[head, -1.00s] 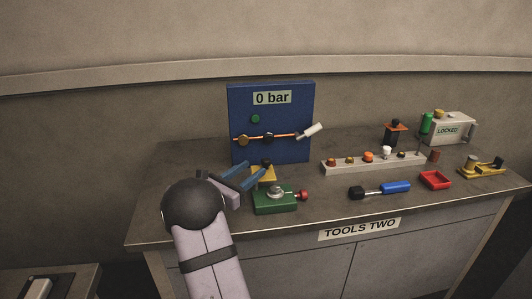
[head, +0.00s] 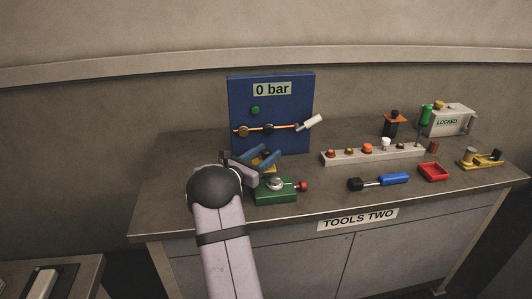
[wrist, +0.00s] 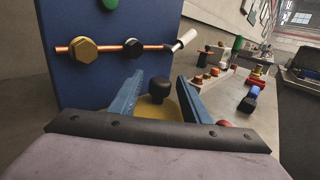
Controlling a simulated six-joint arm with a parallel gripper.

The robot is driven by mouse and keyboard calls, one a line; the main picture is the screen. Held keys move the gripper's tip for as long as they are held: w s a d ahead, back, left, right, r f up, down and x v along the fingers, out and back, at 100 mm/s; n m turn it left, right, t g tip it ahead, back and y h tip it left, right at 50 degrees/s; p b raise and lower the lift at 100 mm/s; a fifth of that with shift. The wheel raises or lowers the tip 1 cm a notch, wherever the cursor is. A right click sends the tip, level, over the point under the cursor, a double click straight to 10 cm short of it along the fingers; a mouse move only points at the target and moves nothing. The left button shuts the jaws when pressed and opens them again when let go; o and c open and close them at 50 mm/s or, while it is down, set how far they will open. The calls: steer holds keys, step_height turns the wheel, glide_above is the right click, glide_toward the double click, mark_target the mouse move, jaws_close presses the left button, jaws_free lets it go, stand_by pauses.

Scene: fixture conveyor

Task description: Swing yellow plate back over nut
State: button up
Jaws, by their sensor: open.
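The yellow plate (head: 259,164) is partly hidden by my gripper in the head view. In the wrist view the yellow plate (wrist: 150,112) shows below a black knob (wrist: 159,87). The plate lies behind the green fixture (head: 275,194), off to the back of the silver nut (head: 275,183), which is uncovered. My gripper (head: 268,155) is open, and in the wrist view its two blue fingers (wrist: 160,84) stand on either side of the knob, with gaps visible. The nut is hidden in the wrist view.
A blue panel (head: 270,101) reading 0 bar stands close behind, with a copper pipe (head: 283,127) and a white-handled lever (head: 312,122). The bench's left end is clear.

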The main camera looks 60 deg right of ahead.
jaws_close()
steer(key=shift+s+g, duration=0.1)
steer(key=shift+g, duration=0.2)
steer(key=m+g, duration=0.1)
steer(key=g, duration=0.1)
steer(key=s+m+g+y, duration=0.1)
steer(key=s+m+g+b, duration=0.1)
steer(key=m+g, duration=0.1)
steer(key=shift+g, duration=0.3)
steer(key=shift+s+a+m+g+y, duration=0.2)
steer(key=shift+s+m+g+y, duration=0.3)
steer(key=shift+m+g+y, duration=0.4)
steer(key=shift+s+a+m+g+y, duration=0.15)
steer(key=shift+s+m+g+y, duration=0.45)
steer(key=shift+g, duration=0.6)
jaws_free()
steer(key=shift+w, duration=0.1)
